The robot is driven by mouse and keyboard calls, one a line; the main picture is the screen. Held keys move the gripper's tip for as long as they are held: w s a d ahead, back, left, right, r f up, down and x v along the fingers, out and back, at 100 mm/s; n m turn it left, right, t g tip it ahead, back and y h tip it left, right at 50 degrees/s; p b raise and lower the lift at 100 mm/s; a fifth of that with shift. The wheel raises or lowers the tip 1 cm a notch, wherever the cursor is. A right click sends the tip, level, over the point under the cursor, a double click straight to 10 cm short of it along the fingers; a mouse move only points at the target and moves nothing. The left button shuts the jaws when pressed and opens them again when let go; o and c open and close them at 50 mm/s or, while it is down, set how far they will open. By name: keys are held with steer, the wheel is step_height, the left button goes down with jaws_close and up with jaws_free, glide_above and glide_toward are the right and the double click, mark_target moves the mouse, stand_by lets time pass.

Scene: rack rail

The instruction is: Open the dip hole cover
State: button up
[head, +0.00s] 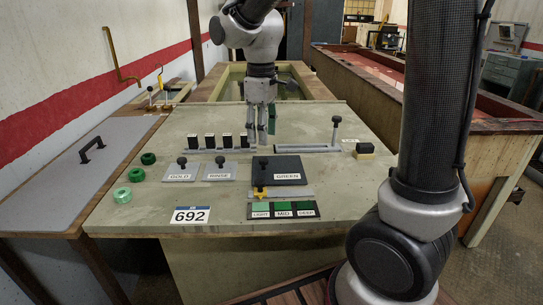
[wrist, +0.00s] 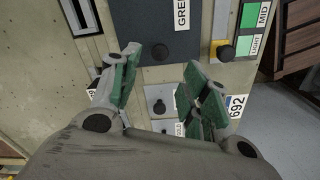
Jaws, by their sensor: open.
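Three labelled plates with black knobs lie on the bench top: GOLD (head: 180,174), RINSE (head: 219,174) and the larger dark GREEN plate (head: 290,166). I cannot tell which one is the dip hole cover. All three lie flat. My gripper (head: 262,145) points down over the bench, behind the plates in the head view. In the wrist view my gripper (wrist: 158,82) is open and empty, with green-padded fingers apart. The GREEN plate (wrist: 155,25) and its knob (wrist: 160,52) show just beyond the fingers; a grey plate's knob (wrist: 159,107) shows between them.
A grey lid (head: 85,160) with a black handle is at the left. Green rings (head: 136,174) lie at left; LIGHT, MID and DEEP swatches (head: 283,210) are in front.

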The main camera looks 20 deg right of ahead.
mark_target(264, 159)
step_height(264, 159, down, 8)
steer(key=shift+d+r, duration=0.1)
steer(key=shift+r, duration=0.1)
jaws_close()
stand_by(0.4)
